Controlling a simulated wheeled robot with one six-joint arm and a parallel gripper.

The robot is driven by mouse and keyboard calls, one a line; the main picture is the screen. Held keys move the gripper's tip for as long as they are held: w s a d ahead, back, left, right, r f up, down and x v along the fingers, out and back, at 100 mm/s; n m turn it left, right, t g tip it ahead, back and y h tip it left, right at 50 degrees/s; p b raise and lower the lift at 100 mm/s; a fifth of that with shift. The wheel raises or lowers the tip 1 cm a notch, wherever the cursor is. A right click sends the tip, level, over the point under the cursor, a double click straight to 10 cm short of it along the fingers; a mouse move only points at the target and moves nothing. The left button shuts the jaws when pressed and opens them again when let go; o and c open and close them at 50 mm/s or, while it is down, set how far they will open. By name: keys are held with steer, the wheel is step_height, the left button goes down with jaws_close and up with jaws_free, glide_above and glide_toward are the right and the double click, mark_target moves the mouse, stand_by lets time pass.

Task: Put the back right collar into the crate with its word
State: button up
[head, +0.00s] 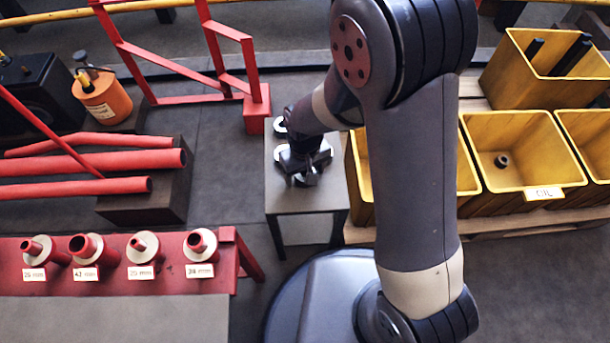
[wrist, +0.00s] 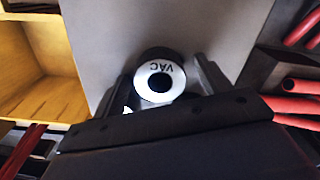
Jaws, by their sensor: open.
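In the wrist view a dark collar with a white top face reading VAC (wrist: 175,71) stands on a small grey table (wrist: 110,30). My gripper (wrist: 165,88) is open, its fingers on either side of this collar; I cannot tell whether they touch it. In the head view my gripper (head: 307,176) is low over the same table (head: 300,198) and hides much of its top. A white-topped collar (head: 280,126) shows at the table's back left; I cannot tell whether it is the VAC one. A yellow crate (head: 525,178) bears the word OIL (head: 543,193). No other crate's word is readable.
A dark ring (head: 502,160) lies in the OIL crate. A crate with black bars (head: 528,80) stands behind. My arm partly hides another crate (head: 467,178). Red pipes (head: 95,162) and a red bench with labelled flanged pieces (head: 142,249) are at left.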

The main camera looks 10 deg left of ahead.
steer(key=shift+r, duration=0.1)
steer(key=c, duration=1.5)
step_height(320, 180, up, 10)
steer(key=p, duration=0.3)
steer(key=shift+w, duration=0.1)
